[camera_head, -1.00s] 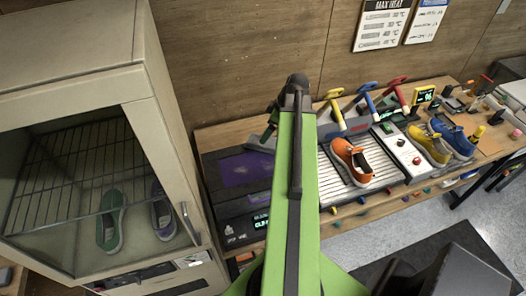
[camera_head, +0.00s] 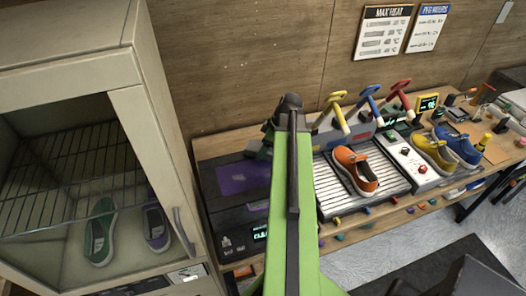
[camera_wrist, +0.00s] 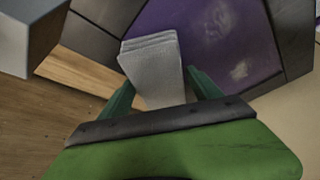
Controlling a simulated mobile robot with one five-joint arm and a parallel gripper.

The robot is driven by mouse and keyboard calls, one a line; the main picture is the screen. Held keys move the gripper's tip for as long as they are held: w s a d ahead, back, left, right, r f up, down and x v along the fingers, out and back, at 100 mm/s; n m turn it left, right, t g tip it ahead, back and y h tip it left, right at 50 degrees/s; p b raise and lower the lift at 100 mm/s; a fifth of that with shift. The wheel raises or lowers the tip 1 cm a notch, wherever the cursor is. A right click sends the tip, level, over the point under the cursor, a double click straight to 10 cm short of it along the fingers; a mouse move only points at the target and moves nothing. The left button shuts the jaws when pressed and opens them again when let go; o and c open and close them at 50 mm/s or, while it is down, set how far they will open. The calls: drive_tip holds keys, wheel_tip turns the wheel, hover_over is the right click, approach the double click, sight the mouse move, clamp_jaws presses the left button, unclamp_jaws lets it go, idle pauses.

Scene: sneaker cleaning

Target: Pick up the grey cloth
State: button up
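The grey cloth (camera_wrist: 153,68) is a pale folded stack with layered edges, in the middle of the wrist view. It lies between the two green fingers of my gripper (camera_wrist: 160,78), with its lower end hidden behind the gripper's dark edge. The fingers are close to its two sides; I cannot tell whether they press on it. Whether the cloth rests on the surface or is raised is also unclear. In the head view my gripper (camera_head: 262,148) is mostly behind my arm, over the left end of the bench, and the cloth cannot be made out clearly.
A dark panel with a purple area (camera_head: 243,178) lies under my arm. A cabinet (camera_head: 165,150) stands close on the left. To the right are an orange shoe (camera_head: 356,170) on a ribbed tray (camera_head: 330,195), colored-handled tools (camera_head: 370,98), and yellow (camera_head: 432,150) and blue (camera_head: 458,145) shoes.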

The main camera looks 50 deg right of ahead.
drive_tip(key=c, duration=1.2)
drive_tip(key=shift+o, duration=0.2)
wheel_tip(320, 180, up, 10)
drive_tip(key=p, duration=1)
drive_tip(key=o, duration=0.8)
drive_tip(key=c, duration=0.5)
